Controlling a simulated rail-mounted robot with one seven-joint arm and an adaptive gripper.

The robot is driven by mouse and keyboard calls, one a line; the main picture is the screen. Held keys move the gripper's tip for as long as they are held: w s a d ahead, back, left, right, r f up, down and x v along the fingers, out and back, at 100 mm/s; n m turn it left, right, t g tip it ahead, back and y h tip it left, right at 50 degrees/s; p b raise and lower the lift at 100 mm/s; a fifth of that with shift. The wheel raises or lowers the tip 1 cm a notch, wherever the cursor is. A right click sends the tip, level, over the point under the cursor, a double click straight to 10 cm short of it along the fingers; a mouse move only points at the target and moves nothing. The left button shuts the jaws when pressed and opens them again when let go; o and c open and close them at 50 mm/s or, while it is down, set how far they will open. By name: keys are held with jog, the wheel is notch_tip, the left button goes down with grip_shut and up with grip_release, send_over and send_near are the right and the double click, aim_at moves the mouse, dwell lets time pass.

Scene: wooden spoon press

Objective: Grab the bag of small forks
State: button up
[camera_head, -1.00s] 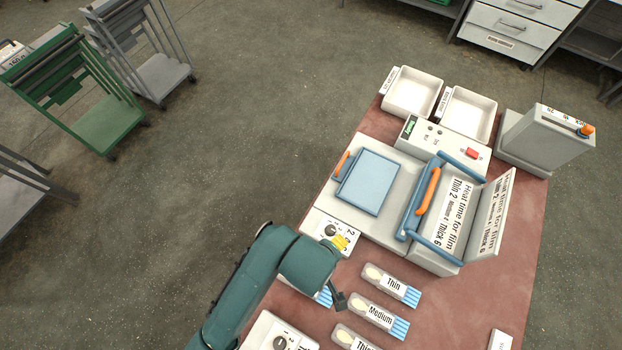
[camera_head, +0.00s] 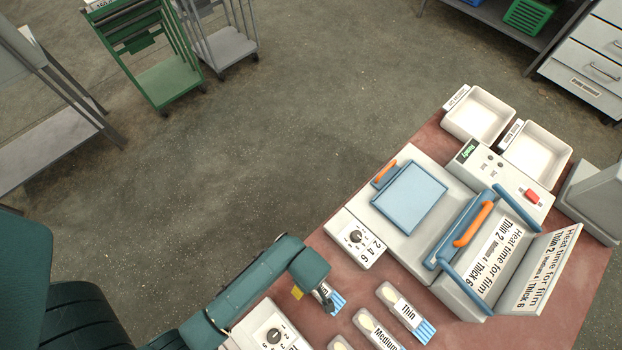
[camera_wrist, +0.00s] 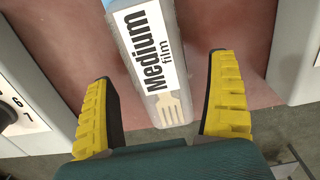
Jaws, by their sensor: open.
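In the wrist view a clear bag labelled "Medium film" (camera_wrist: 150,50), with a small wooden fork showing at its near end, lies on the red-brown table between my gripper's yellow fingers (camera_wrist: 163,82). The fingers are open, one on each side of the bag, with gaps on both sides. In the head view my gripper (camera_head: 314,294) is low over this bag (camera_head: 336,299), whose blue-striped end sticks out to the right. My arm hides much of the bag and one finger there.
Spoon bags marked Thin (camera_head: 407,313) and Medium (camera_head: 376,330) lie to the right. A dial box (camera_head: 357,240) stands behind, another dial box (camera_head: 268,328) in front. The press (camera_head: 470,245) and white trays (camera_head: 478,115) are farther back.

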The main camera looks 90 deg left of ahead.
jog(key=shift+f, duration=0.9)
jog(key=c, duration=1.1)
